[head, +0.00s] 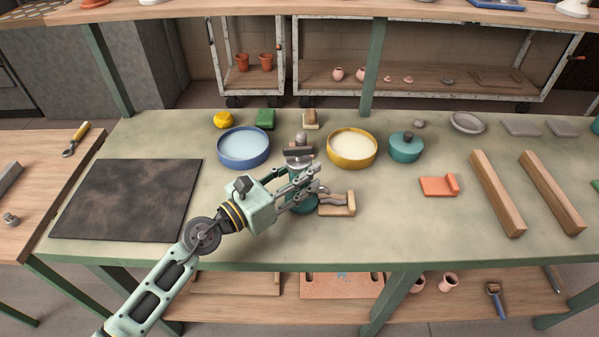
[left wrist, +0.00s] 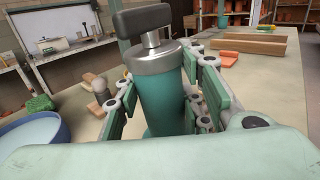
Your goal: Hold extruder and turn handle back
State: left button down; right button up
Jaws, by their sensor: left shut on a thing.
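The extruder (head: 299,162) stands upright near the middle of the bench. In the left wrist view the extruder (left wrist: 165,95) is a teal cylinder with a metal collar. A dark bar handle (left wrist: 143,20) crosses its top; the handle also shows in the head view (head: 297,151). My left gripper (head: 314,178) is shut on the teal body below the collar, with a finger on each side, and hides part of it. My right gripper is not in view. A wooden holder (head: 350,204) with a grey-brown piece in it lies just right of the extruder's base.
A blue bowl (head: 243,148) and a yellow bowl (head: 352,149) stand either side of the extruder, towards the back. A teal lidded pot (head: 405,148), an orange piece (head: 439,185) and two wooden bars (head: 497,192) are to the right. A dark mat (head: 127,200) lies left.

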pick_arm(q)
jog(key=shift+s+f+g, duration=0.2)
jog(key=shift+f+g, duration=0.1)
jog(key=shift+f, duration=0.5)
jog(key=c, duration=1.6)
grip_release()
jog(key=o, duration=0.5)
jog(key=shift+w+d+r, duration=0.1)
jog(key=shift+w, duration=0.2)
jog(key=shift+r, duration=0.15)
jog(key=shift+s, duration=0.1)
